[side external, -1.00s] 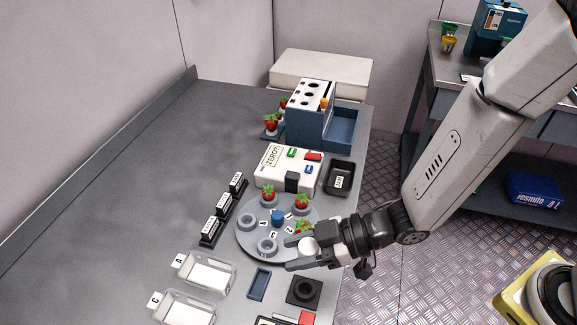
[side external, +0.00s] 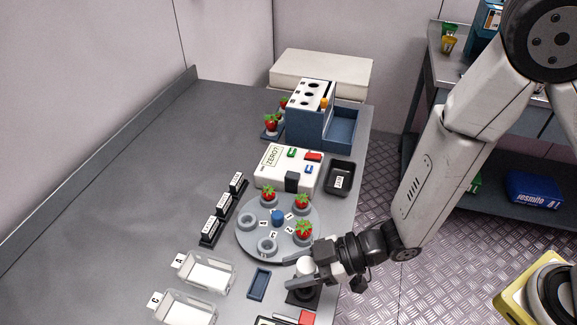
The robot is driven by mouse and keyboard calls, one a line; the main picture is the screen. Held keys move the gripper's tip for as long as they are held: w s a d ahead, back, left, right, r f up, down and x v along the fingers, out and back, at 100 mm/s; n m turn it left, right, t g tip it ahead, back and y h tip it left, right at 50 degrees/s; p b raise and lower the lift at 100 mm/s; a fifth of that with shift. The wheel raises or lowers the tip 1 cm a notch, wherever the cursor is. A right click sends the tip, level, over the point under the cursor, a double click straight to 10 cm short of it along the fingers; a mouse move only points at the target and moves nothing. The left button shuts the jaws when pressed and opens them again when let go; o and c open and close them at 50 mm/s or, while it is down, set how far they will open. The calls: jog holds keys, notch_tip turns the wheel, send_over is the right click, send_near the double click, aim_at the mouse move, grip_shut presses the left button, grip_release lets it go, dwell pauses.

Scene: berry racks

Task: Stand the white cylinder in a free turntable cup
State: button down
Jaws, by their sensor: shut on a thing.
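The white cylinder (side external: 306,265) is held upright between the fingers of my gripper (side external: 305,267), which is shut on it. Only its pale top shows clearly; the fingers hide its lower part. It is over or at the black square stand (side external: 291,299); I cannot tell whether they touch. The grey turntable (side external: 245,240) is just behind and left of my gripper. Its front cup (side external: 267,246) and left cup (side external: 247,221) look empty. The other three cups hold strawberries (side external: 268,193), (side external: 302,201), (side external: 304,230). A blue hub (side external: 277,217) is at the centre.
Left of the turntable stands a black row of labelled holders (side external: 223,211). Clear trays A (side external: 234,271) and C (side external: 213,312) are at front left. A blue tray (side external: 259,283) lies beside the stand. A white device (side external: 270,178) and black bin (side external: 340,177) are behind. The table's left is clear.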

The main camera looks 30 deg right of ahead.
aim_at(298, 289)
jog(key=shift+f, duration=1.05)
jog(key=shift+f, duration=0.1)
jog(key=shift+f, duration=1.8)
jog(key=shift+f, duration=0.15)
jog(key=shift+c, duration=1.2)
grip_release()
jog(key=shift+d, duration=0.1)
jog(key=shift+v, duration=3.8)
jog(key=shift+s+f, duration=0.1)
jog(key=shift+f, duration=0.1)
